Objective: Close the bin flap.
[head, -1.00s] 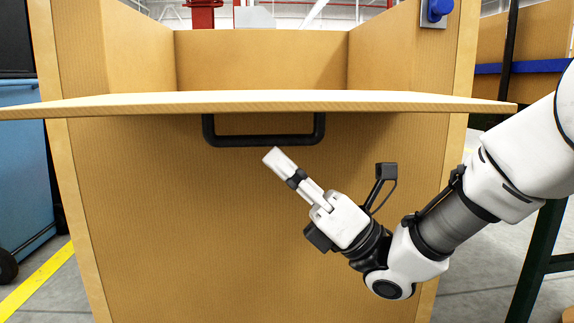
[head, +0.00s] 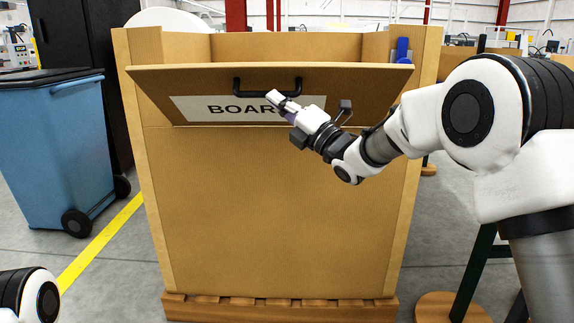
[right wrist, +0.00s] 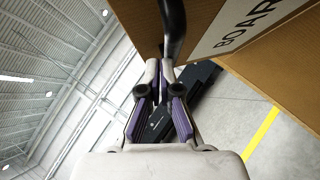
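The bin (head: 270,210) is a tall tan box with an open top. Its front flap (head: 345,85) is tilted outward, its upper edge leaning toward me and away from the opening. A white label reading "BOARD" (head: 225,107) is on its face, partly covered by my gripper. The black handle (head: 240,88) sits on the flap's outer face and also shows in the right wrist view (right wrist: 175,25). My right gripper (head: 275,97) is at the handle; in the right wrist view its fingertips (right wrist: 165,66) close around the bar. My left gripper is out of view.
A blue wheeled bin (head: 55,150) with a dark lid stands at the left, beside a black cabinet (head: 80,50). The tan bin rests on a wooden pallet (head: 280,308). A yellow line (head: 105,237) crosses the open grey floor at the left.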

